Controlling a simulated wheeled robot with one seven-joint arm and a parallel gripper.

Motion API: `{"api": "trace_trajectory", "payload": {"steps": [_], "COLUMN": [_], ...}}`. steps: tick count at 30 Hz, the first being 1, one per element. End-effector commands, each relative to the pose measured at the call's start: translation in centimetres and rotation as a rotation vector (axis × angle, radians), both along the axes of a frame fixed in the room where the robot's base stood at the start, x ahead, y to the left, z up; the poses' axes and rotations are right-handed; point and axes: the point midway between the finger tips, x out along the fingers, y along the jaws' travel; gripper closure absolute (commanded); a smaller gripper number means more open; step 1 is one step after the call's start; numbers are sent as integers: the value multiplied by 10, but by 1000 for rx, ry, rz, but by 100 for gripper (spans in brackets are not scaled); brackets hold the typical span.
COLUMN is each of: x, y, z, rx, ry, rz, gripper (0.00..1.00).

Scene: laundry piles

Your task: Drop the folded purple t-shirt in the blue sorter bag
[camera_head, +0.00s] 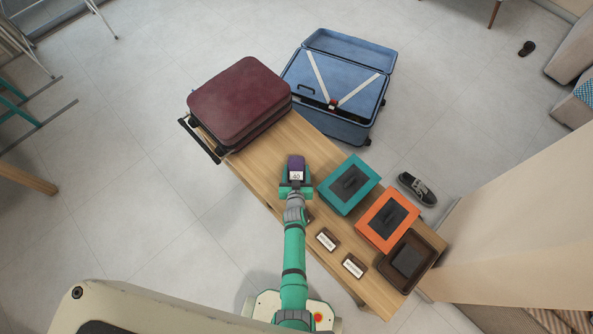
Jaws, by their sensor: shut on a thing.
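A small dark purple bundle with a white patch reading "40" (296,163), which fits the folded purple t-shirt, is in my gripper (295,184). My gripper is shut on its near end, over the wooden table. Its height above the table is hard to tell. A teal-blue square container (332,199) with a dark inside stands just right of my gripper. It is the closest match to the blue sorter bag, but I cannot tell for sure that it is a bag. The bundle is left of it, apart from it.
An orange container (367,231) and a brown one (392,277) stand farther right on the table (322,153). Small signs (327,240) lie in front. A maroon suitcase (240,97) sits at the table's left end. An open blue suitcase (338,83) stands behind.

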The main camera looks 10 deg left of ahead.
Motion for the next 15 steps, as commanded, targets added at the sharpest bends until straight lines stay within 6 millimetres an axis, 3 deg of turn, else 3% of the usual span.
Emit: {"api": "trace_trajectory", "payload": {"steps": [12, 13, 15], "x": [1, 0, 0], "y": [-1, -1, -1], "z": [-3, -3, -3], "rx": [1, 1, 1], "ry": [-2, -1, -1], "rz": [-3, -1, -1], "gripper": [65, 35, 21]}}
